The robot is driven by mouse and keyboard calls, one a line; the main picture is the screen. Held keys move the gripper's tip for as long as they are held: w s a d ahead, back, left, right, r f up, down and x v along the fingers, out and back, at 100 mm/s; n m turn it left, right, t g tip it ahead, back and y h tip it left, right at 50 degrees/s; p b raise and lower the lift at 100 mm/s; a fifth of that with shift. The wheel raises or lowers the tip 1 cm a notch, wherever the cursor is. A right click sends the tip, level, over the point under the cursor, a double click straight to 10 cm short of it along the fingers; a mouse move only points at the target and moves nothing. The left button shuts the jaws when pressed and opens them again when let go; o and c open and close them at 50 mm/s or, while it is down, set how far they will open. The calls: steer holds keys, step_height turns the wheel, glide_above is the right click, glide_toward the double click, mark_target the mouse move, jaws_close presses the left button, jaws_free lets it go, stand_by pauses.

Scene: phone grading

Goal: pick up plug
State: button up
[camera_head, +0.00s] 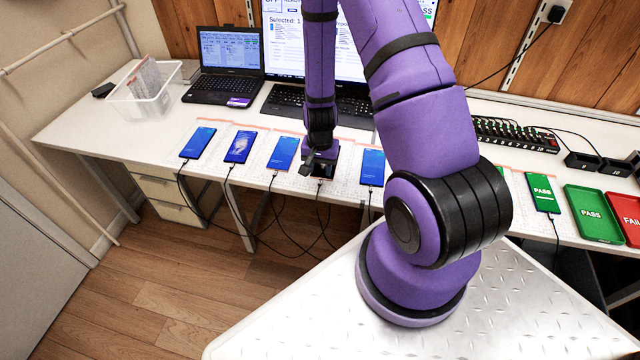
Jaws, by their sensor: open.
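My gripper (310,165) is small in view and hangs low over the front edge of the table. It is open, and I see nothing held between its fingers. It is just left of a dark-screened phone (325,170), which it partly covers. A black cable (319,196) runs down from this phone's lower edge over the table's front. The plug at the cable's top end (320,182) is too small to make out clearly. I cannot tell whether the gripper touches the phone or the plug.
A green PASS phone (542,192), green tray (592,240) and red tray (628,204) lie right.

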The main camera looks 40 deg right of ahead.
mark_target(320, 185)
steer(key=shift+f, duration=3.2)
steer(key=shift+f, duration=0.25)
jaws_close()
